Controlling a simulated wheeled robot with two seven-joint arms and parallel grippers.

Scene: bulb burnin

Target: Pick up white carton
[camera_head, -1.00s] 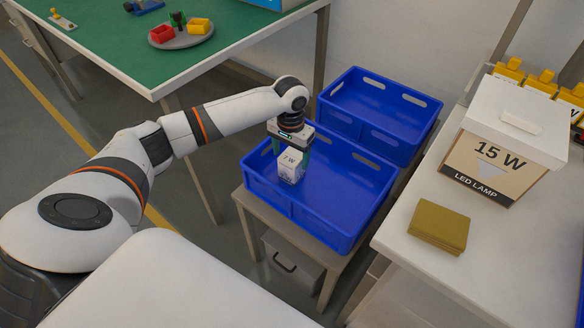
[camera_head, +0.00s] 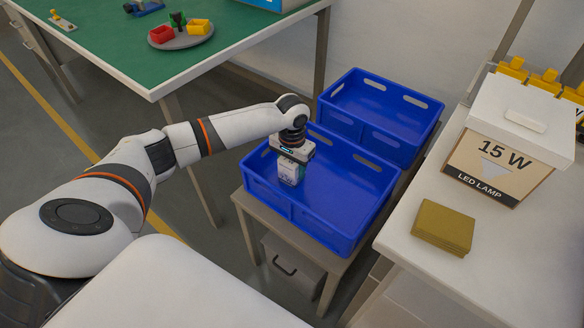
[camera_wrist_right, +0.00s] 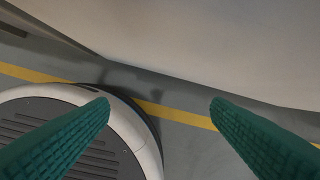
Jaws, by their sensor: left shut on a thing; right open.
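The white carton (camera_head: 289,175) is upright at the near blue crate (camera_head: 330,240), toward its left side. My left gripper (camera_head: 290,167) comes down over it from above and is shut on it. The gripper body hides the carton's top, and I cannot tell whether its bottom touches the crate floor. My right gripper (camera_wrist_right: 160,102) shows only in the right wrist view. Its two green ridged fingers are wide apart with nothing between them.
A second blue crate (camera_head: 365,132) stands behind the near one and looks empty. On the right, a white table (camera_head: 400,225) bears a 15 W LED lamp box (camera_head: 495,165) and olive pads (camera_head: 442,227). A green-topped table (camera_head: 110,45) is at the back left.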

